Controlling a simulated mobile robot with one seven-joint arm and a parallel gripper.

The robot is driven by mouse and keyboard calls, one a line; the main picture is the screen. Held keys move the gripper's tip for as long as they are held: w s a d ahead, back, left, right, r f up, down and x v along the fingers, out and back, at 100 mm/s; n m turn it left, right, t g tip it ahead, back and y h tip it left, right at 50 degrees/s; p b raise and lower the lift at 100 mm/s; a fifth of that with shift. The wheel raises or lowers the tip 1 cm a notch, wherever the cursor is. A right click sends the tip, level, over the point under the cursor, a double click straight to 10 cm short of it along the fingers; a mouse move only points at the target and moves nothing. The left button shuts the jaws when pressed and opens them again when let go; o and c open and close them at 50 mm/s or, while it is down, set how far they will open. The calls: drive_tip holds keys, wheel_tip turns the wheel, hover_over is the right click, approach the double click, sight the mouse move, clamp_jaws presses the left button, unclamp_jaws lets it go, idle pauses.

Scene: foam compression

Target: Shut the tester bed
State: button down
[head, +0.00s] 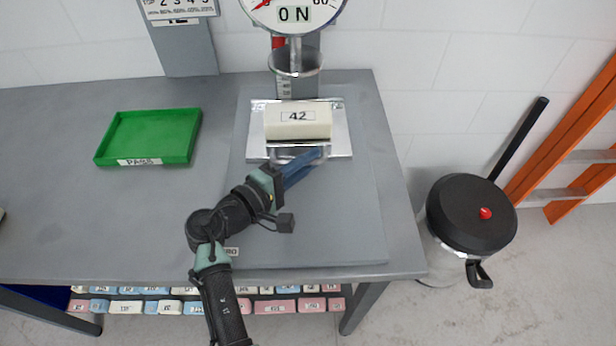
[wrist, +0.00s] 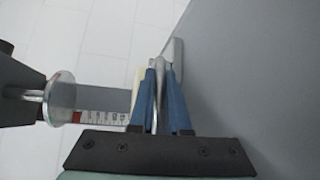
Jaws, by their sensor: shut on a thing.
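The tester bed (head: 340,143) is a shiny metal plate on the tester's grey base, below the round dial (head: 294,14) that reads 0 N. A cream foam block (head: 298,121) labelled 42 lies on the bed. The bed's metal handle (wrist: 158,85) is a bar at its front edge. My gripper (head: 318,156) is shut on the handle, its blue fingers on either side of the bar in the wrist view. The round metal press foot (head: 295,62) hangs behind the block, which sits in front of it. The fingertips are partly hidden in the wrist view.
A green tray (head: 150,137) labelled PASS stands empty on the left of the grey table. Several labelled foam blocks (head: 200,306) lie on a shelf below the front edge. A black-lidded bin (head: 470,215) and orange ladder (head: 575,150) stand right.

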drive_tip(key=c, duration=1.3)
unclamp_jaws()
drive_tip(key=shift+w+a+r, duration=0.1)
drive_tip(key=shift+a, duration=0.05)
drive_tip(key=o, duration=0.4)
drive_tip(key=shift+w, duration=0.15)
drive_tip(key=b+v, duration=0.1)
drive_tip(key=v, duration=1.2)
